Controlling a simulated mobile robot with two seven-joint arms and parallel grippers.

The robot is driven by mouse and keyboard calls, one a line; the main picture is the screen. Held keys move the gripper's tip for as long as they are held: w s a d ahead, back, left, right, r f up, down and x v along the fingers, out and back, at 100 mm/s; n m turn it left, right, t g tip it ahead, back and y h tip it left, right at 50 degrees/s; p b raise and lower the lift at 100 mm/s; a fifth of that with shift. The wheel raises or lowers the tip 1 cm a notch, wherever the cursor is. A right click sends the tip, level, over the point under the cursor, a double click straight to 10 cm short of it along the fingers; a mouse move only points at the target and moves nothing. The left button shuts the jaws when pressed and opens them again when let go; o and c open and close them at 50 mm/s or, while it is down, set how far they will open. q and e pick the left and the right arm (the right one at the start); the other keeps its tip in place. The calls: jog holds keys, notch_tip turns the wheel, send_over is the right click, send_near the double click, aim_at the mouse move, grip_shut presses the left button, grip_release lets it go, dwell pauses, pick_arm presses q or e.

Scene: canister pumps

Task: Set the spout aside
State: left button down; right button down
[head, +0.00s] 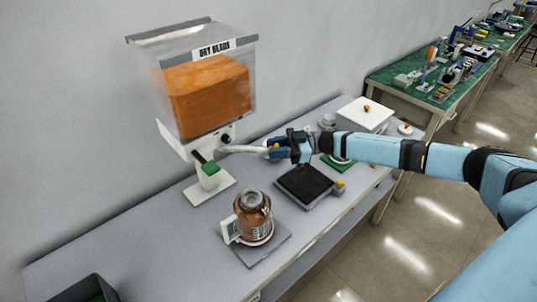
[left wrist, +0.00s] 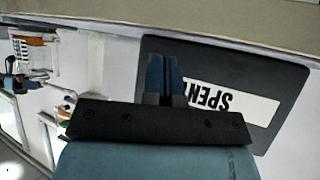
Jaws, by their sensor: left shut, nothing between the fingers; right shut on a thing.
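The spout (head: 243,149) is a pale, thin bar that reaches right from the dark knob (head: 226,138) at the base of the dispenser (head: 205,95) marked DRY BEADS. My right gripper (head: 276,148) is shut on its right end, and the fingers hide that end. I cannot tell whether the spout's left end touches the dispenser. My left gripper (left wrist: 165,78) is shut and empty in the left wrist view, in front of a dark panel (left wrist: 215,55) with a label reading SPENT. The left arm does not show in the head view.
A canister (head: 253,215) with brown contents stands on a grey plate (head: 247,251) on the bench. A dark square pad (head: 304,186), a white box (head: 364,115) and a green-topped piece (head: 209,173) are near the spout. A dark bin (head: 88,289) is at lower left.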

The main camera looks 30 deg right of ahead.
jog(key=shift+w+d+r+g, duration=0.1)
jog(key=shift+w+r+g, duration=0.05)
jog(key=shift+w+g, duration=0.15)
jog(key=c, duration=1)
grip_release()
jog(key=shift+o, duration=0.6)
jog(key=shift+w, duration=0.1)
